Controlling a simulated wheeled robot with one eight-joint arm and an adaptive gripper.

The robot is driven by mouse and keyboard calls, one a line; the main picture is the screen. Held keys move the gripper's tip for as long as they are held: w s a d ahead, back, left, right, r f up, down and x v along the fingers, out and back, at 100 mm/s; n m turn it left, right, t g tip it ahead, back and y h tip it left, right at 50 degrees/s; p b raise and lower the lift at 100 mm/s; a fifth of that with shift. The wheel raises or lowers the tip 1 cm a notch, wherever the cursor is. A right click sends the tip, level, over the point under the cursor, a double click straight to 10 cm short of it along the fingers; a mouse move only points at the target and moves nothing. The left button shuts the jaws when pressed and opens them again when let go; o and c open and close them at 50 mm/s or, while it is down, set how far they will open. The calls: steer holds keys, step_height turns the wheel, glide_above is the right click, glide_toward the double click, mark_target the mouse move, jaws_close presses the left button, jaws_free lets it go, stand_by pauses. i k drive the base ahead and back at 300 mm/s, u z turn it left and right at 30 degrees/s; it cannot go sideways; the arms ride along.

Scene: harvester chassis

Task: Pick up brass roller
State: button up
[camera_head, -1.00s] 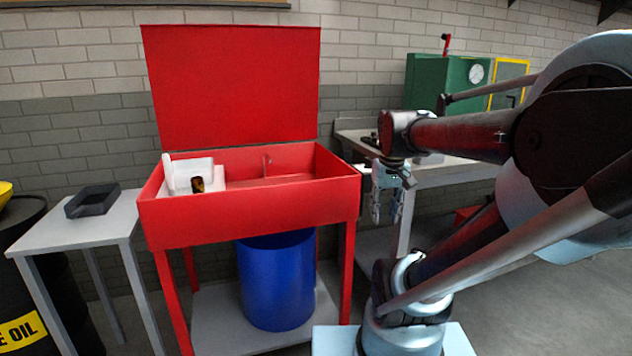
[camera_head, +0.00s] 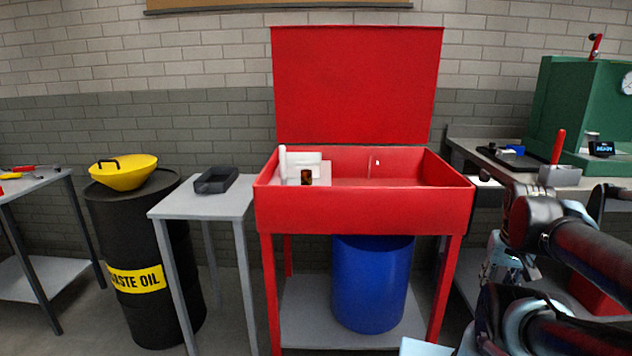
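A small dark brown and amber cylinder, possibly the brass roller (camera_head: 306,177), stands in the left part of the red open-lidded basin (camera_head: 365,210). It is beside a white block and a white upright piece (camera_head: 283,163). My gripper (camera_head: 497,272) hangs at the lower right, to the right of the basin and well away from the cylinder. It is partly cut off and overlapped by my arm, and its finger opening does not show clearly.
A grey table (camera_head: 203,205) with a black tray (camera_head: 216,180) stands left of the basin. Beyond it is a black waste oil drum (camera_head: 135,235) with a yellow funnel (camera_head: 123,172). A blue barrel (camera_head: 370,285) stands under the basin. A green machine (camera_head: 575,105) is at right.

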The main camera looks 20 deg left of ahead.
mark_target(305, 175)
steer(key=u, duration=0.3)
steer(key=i, duration=0.15)
steer(key=u, duration=1.55)
